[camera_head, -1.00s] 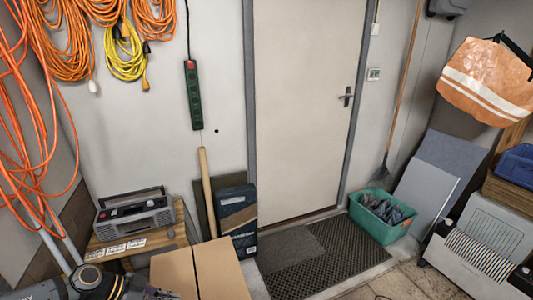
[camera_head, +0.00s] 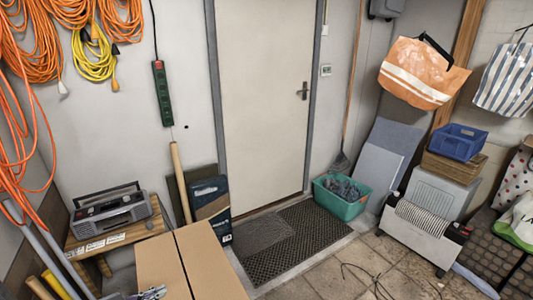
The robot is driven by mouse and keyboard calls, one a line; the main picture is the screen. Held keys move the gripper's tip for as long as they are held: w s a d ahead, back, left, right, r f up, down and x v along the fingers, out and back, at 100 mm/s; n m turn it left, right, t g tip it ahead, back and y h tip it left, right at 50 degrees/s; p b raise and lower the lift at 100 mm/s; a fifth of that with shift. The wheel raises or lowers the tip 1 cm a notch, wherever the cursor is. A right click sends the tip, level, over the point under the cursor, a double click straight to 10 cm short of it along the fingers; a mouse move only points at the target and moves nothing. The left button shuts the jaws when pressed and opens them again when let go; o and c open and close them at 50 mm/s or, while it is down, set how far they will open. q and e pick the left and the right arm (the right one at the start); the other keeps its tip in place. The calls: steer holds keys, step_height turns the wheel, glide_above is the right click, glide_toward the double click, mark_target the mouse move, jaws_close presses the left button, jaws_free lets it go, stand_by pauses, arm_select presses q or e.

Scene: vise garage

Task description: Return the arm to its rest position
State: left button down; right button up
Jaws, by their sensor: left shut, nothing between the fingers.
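My left gripper (camera_head: 150,293) shows only in small part at the bottom edge, left of centre. It is in front of the near part of a cardboard box. Its fingers look shut and I see nothing held between them. Most of my left arm is cut off below the picture. My right arm and gripper do not show.
The cardboard box (camera_head: 205,262) stands close to the gripper. A wooden bench (camera_head: 150,229) with a grey radio (camera_head: 110,212) is to the left. A door (camera_head: 262,110), a dark mat (camera_head: 310,240), a green tub (camera_head: 341,208) and a heater (camera_head: 422,238) lie beyond.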

arm_select(q)
steer(key=s+d+f+n+g+y, duration=0.3)
steer(key=s+n+y, duration=0.15)
steer(key=s, duration=0.35)
steer(key=s+d+f+n+g+y, duration=0.2)
steer(key=s+n+g+y, duration=0.25)
steer(key=s, duration=0.35)
steer(key=s+a+f+g+p, duration=0.1)
steer(key=s+f+p, duration=0.1)
steer(key=f, duration=1.1)
steer(key=s+a+f+p, duration=0.1)
steer(key=s+f, duration=0.1)
steer(key=f, duration=1.1)
steer(key=s+f+p, duration=0.1)
steer(key=s+f, duration=0.5)
steer(key=s, duration=0.3)
steer(key=s+a+f+g+p, duration=0.1)
steer(key=s+f, duration=0.5)
steer(key=s, duration=0.2)
steer(key=shift+s+h, duration=0.3)
steer(key=shift+s, duration=0.1)
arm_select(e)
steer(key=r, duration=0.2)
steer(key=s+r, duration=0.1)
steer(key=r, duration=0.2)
arm_select(q)
steer(key=shift+f, duration=0.1)
